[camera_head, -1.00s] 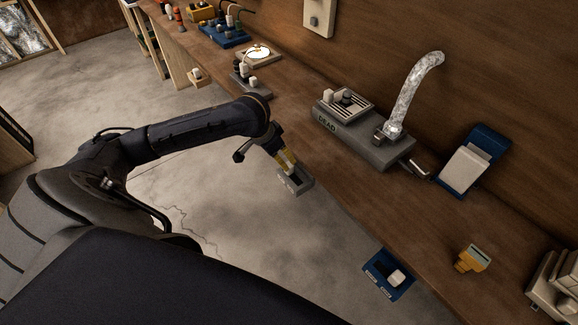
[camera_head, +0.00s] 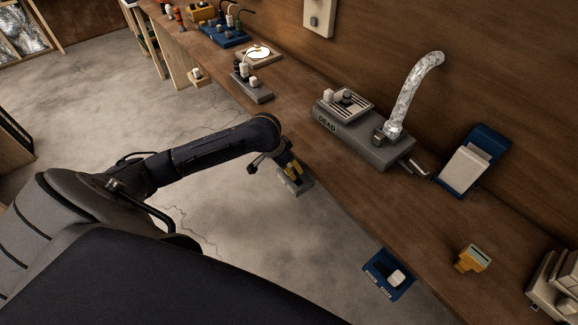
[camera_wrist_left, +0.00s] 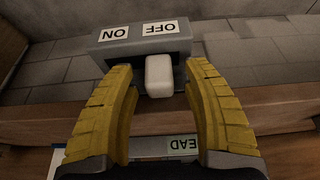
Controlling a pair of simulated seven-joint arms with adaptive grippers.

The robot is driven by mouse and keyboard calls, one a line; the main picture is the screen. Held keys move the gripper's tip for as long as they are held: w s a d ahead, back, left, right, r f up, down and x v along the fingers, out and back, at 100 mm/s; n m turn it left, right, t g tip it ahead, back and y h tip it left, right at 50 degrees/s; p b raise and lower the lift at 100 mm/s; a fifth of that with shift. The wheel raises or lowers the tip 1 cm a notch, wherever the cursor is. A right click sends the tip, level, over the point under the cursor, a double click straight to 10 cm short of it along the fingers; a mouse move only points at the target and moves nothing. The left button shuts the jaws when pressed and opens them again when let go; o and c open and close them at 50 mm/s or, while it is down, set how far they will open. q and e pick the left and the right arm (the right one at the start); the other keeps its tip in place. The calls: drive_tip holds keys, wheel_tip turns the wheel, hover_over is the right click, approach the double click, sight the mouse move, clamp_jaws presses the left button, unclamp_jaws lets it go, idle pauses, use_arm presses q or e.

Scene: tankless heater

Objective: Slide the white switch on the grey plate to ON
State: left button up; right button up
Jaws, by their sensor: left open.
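The grey plate (camera_head: 304,186) sits at the front edge of the bench in the head view, partly covered by my left gripper (camera_head: 292,171). In the left wrist view the plate (camera_wrist_left: 196,45) appears upside down, with ON and OFF labels. The white switch (camera_wrist_left: 159,76) stands on the OFF side, below the OFF label in that picture. My left gripper (camera_wrist_left: 160,72) is open, its yellow fingers on either side of the switch with a visible gap at each side. The switch's slot is mostly hidden.
A blue plate with another white switch (camera_head: 397,277) is farther right along the bench edge. A grey box marked DEAD (camera_head: 362,140) with a silver duct stands behind. A grey block with knobs (camera_head: 252,90) is to the left. Open floor lies in front.

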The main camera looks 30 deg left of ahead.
sight(301, 179)
use_arm(q)
clamp_jaws()
idle(0.3)
drive_tip(key=shift+s+d, duration=0.25)
drive_tip(key=shift+d, duration=0.45)
drive_tip(key=shift+s+d, duration=0.3)
drive_tip(key=shift+d, duration=0.45)
drive_tip(key=shift+s+d, duration=0.25)
drive_tip(key=shift+d, duration=0.45)
unclamp_jaws()
drive_tip(key=v, duration=1.2)
